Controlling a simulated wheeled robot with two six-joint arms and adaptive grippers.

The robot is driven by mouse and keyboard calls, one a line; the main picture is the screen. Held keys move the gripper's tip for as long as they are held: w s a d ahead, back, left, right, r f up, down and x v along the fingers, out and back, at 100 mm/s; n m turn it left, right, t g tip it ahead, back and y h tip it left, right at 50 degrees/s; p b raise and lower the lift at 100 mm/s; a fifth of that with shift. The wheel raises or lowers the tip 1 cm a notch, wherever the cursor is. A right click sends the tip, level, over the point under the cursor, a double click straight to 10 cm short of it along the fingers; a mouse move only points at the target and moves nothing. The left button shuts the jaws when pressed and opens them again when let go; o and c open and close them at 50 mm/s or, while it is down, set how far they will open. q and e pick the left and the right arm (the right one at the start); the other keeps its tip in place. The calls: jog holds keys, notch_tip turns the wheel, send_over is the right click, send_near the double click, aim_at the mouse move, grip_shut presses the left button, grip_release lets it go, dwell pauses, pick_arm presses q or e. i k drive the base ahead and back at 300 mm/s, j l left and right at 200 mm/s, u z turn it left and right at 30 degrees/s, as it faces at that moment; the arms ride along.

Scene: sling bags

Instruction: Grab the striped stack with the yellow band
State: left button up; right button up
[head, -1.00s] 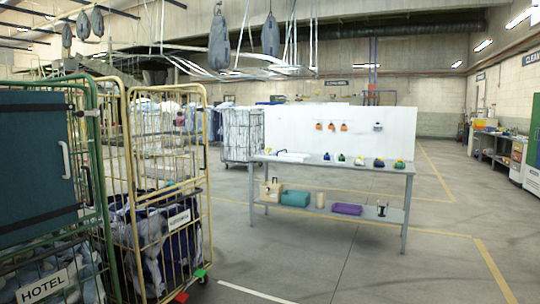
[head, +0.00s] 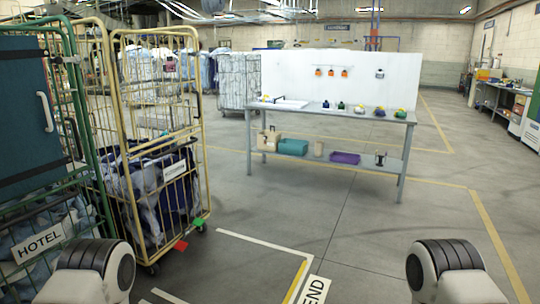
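I cannot make out a striped stack with a yellow band in the head view. Laundry lies in the yellow cage trolley (head: 160,141) at the left, dark blue and pale cloth bundled behind its bars, too cluttered to tell a stack. Parts of my two arms show at the bottom left and bottom right edges. Neither of my grippers is in view.
A grey workbench (head: 329,113) with a white back panel stands ahead, small bottles on top and a teal box (head: 293,147) and a purple tray (head: 345,158) below. A green-framed HOTEL trolley (head: 38,243) stands at near left. Floor before the bench is clear.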

aim_at(266, 99)
jog(key=i, duration=3.35)
jog(key=l+z, duration=0.05)
jog(key=l, duration=0.05)
